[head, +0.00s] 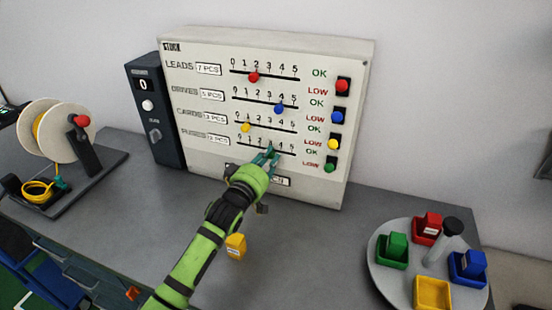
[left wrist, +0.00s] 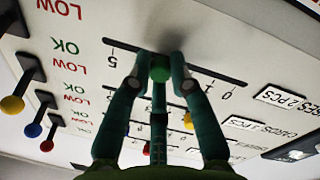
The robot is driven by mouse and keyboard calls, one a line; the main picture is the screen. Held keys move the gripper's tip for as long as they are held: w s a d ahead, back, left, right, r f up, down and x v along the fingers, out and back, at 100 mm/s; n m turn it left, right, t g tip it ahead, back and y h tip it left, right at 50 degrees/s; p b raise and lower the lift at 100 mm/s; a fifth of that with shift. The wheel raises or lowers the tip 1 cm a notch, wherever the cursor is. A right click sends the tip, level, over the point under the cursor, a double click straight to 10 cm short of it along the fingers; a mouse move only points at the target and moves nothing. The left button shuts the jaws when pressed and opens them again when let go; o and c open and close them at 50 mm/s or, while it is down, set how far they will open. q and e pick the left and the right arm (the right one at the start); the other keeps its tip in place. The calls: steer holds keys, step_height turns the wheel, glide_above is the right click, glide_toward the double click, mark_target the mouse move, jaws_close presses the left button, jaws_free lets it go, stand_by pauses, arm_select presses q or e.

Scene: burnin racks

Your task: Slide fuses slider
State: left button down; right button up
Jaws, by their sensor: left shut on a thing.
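The pale stock panel (head: 345,190) stands on the bench with several sliders in rows. The bottom FUSES slot (head: 285,152) carries a green slider knob (left wrist: 160,68), mostly hidden by my gripper in the head view. My left gripper (head: 268,158) is shut on this knob; in the left wrist view its two fingers (left wrist: 160,75) flank the knob. The knob stands between 2 and 4 on its 0–5 scale, near 3; the exact mark is covered. My right gripper is not in view.
Above are red (head: 253,77), blue (head: 279,108) and yellow (head: 246,127) slider knobs. Coloured OK/LOW switches, including a green one (head: 330,164), line the panel's right side. A yellow block (head: 236,246) lies near my arm. A round tray (head: 379,277) stands right, a spool (head: 62,118) left.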

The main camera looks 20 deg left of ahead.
arm_select(q)
steer(key=shift+a, duration=0.5)
steer(key=c, duration=1.1)
jaws_free()
steer(key=shift+d, duration=0.1)
steer(key=s, duration=0.4)
steer(key=s+a, duration=0.1)
steer(key=s, duration=0.7)
steer(key=shift+a, duration=0.25)
